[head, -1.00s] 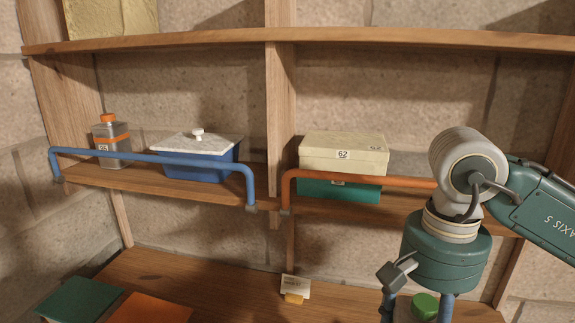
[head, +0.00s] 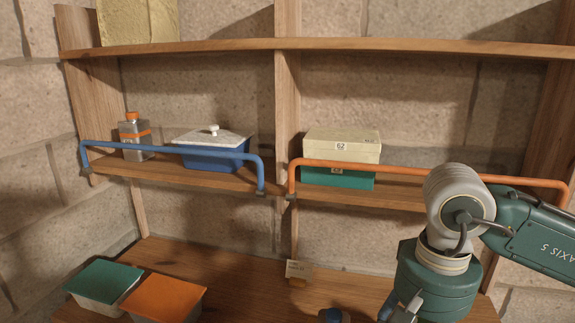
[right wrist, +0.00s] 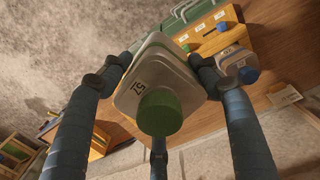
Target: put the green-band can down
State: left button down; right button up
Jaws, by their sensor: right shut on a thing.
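The green-band can (right wrist: 155,80) is in my right gripper (right wrist: 150,72) in the right wrist view. What lies under the can is hidden. My left gripper is not in view.
A blue-capped can (right wrist: 238,65) and a yellow-orange holder (right wrist: 258,40) are near the held can. The lower board (head: 245,285) bears a small card (head: 298,270) and green-lidded (head: 103,280) and orange-lidded (head: 165,297) boxes. Blue (head: 170,150) and orange (head: 420,170) rails front the middle shelf.

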jog(key=f+n, duration=0.3)
jog(key=shift+s+a+f+n, duration=0.1)
jog(key=shift+s+f+n, duration=0.15)
jog(key=shift+s+n, duration=0.05)
jog(key=s+f, duration=0.3)
jog(key=f, duration=0.2)
jog(key=shift+s+f, duration=0.15)
jog(key=shift+s, duration=0.25)
jog(key=shift+a, duration=0.1)
jog(key=shift+a, duration=0.1)
